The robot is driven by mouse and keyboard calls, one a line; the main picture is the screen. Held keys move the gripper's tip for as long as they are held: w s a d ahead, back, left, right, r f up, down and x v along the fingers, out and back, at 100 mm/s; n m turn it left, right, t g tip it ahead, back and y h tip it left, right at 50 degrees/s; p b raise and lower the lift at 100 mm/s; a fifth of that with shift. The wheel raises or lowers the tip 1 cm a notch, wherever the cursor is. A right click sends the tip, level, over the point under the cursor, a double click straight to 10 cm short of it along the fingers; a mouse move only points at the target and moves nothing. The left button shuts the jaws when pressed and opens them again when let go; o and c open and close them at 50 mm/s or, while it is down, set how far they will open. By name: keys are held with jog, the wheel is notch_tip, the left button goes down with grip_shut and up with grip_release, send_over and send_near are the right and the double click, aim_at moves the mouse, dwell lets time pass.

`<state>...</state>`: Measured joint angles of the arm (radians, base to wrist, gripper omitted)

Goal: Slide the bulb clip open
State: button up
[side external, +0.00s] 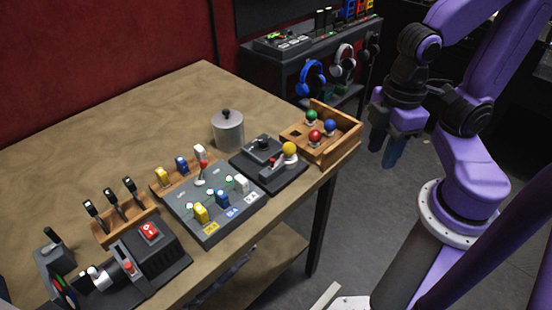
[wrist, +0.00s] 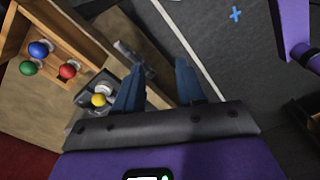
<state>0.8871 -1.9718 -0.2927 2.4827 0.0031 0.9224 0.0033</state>
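A dark device (side external: 250,172) with a yellow bulb (side external: 289,148) sits near the table's right edge. A grey and red part lies beside the bulb; I cannot tell for sure which part is the clip or how it is set. The yellow bulb also shows in the wrist view (wrist: 99,100), on its grey base (wrist: 92,88), left of my fingers. My gripper (side external: 388,142) hangs beyond the table's right edge, apart from the device. In the wrist view my gripper (wrist: 156,85) shows two blue fingers spread apart with nothing between them.
A wooden box (side external: 345,147) with red, green and blue bulbs stands right behind the device. A grey switch panel (side external: 214,205) is at its left, and a metal pot (side external: 228,132) behind. The far left of the table (side external: 110,130) is clear.

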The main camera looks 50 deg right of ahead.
jog(key=w+a+r+m, duration=0.2)
jog(key=w+a, duration=0.1)
jog(key=w, duration=0.3)
jog(key=w+a+r+m, duration=0.2)
jog(key=w+a, duration=0.1)
jog(key=w, duration=0.3)
jog(key=m, duration=0.3)
send_near(273, 160)
notch_tip(273, 160, down, 9)
jog(key=shift+w+a+r, duration=0.1)
jog(key=shift+w, duration=0.05)
